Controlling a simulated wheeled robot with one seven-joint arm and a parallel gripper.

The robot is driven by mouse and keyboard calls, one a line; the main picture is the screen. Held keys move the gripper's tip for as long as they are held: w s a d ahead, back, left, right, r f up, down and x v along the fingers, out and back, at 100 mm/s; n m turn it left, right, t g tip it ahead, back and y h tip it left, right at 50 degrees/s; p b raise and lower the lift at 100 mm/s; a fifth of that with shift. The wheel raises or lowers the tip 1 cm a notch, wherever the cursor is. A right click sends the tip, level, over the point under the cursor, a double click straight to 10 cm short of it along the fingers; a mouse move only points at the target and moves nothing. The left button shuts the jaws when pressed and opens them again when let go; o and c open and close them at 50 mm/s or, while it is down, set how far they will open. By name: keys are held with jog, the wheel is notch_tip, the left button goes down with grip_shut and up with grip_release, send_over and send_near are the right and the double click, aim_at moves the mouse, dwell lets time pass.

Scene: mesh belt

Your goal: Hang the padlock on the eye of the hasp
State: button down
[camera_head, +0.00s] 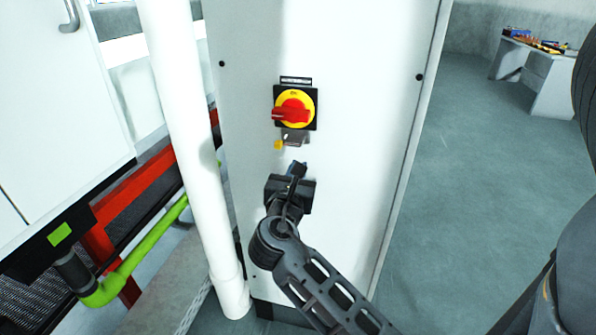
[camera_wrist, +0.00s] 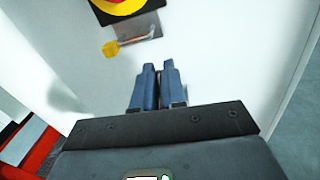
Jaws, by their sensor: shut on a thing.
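The metal hasp (camera_head: 293,138) sits on the cabinet front, just under the red and yellow rotary switch (camera_head: 294,108). In the wrist view the hasp (camera_wrist: 138,33) shows at the top, above and left of my fingertips. A small yellow piece (camera_head: 279,145) is at the hasp's left edge, and also shows in the wrist view (camera_wrist: 111,49). My gripper (camera_head: 299,166) is below the hasp, apart from it. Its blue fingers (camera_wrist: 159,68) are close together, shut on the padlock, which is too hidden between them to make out. The hasp's eye is too small to tell clearly.
A white pipe (camera_head: 185,120) stands upright left of the cabinet (camera_head: 350,150). Behind it are a red frame (camera_head: 135,195) and a green pipe (camera_head: 140,262). Open floor lies to the right, with a bench (camera_head: 535,75) far back.

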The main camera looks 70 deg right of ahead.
notch_tip(320, 180, up, 6)
jog(key=w+p, duration=0.2)
jog(key=p, duration=0.2)
jog(key=shift+w+f, duration=0.2)
dwell(0.6)
dwell(0.6)
jog(key=shift+d, duration=0.95)
jog(key=shift+w+d, duration=0.1)
jog(key=shift+d, duration=1.4)
jog(key=shift+f, duration=0.1)
